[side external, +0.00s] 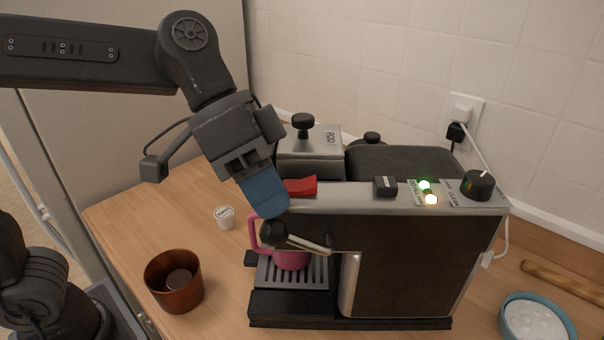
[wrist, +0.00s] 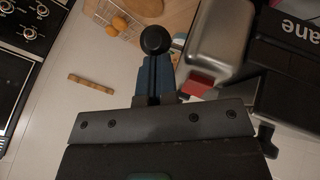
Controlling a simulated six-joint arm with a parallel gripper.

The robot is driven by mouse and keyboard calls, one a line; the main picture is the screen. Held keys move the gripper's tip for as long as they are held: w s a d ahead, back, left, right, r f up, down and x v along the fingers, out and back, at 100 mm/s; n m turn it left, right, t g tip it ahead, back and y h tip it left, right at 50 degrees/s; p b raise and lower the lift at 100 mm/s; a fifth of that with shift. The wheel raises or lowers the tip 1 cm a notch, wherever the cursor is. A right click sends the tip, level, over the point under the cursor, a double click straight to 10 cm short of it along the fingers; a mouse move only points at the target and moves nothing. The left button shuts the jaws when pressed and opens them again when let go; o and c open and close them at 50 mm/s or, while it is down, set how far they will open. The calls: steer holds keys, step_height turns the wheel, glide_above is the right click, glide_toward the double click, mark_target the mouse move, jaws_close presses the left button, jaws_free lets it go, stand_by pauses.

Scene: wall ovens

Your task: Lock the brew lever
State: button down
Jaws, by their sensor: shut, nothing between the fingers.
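The coffee machine (side external: 420,270) stands on the wooden counter. The brew lever, a metal rod (side external: 308,244) with a black ball knob (side external: 273,233), sticks out from its near side toward the left. In the wrist view a black knob (wrist: 155,40) shows just beyond the fingertips. My gripper (side external: 273,210), with blue fingers, is shut and empty, pointing down directly above the ball knob. The tips appear at or very near the knob; I cannot tell whether they touch. In the wrist view the fingers (wrist: 155,75) are together.
A pink mug (side external: 291,260) stands on the drip tray behind the lever. A red tab (side external: 301,187) lies on the machine's top beside my fingers. A brown cup (side external: 174,287) and small pod (side external: 225,217) stand left; a bowl (side external: 535,322) stands right.

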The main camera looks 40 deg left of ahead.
stand_by(0.4)
steer(key=r, duration=0.1)
steer(key=w+r, duration=0.1)
steer(key=r, duration=0.1)
steer(key=w+a+r, duration=0.1)
steer(key=shift+w+r, duration=0.15)
steer(key=shift+r, duration=0.15)
steer(key=w+v, duration=0.1)
steer(key=v, duration=0.8)
steer(key=s+a+f+n+t+y, duration=0.2)
steer(key=a+f, duration=0.4)
steer(key=f, duration=0.4)
steer(key=s+a+f+n+t+y, duration=0.2)
steer(key=s+a+f+n+y, duration=0.3)
steer(key=f, duration=0.5)
steer(key=shift+s+a+t, duration=0.35)
steer(key=shift+a+t, duration=0.05)
steer(key=shift+a, duration=0.65)
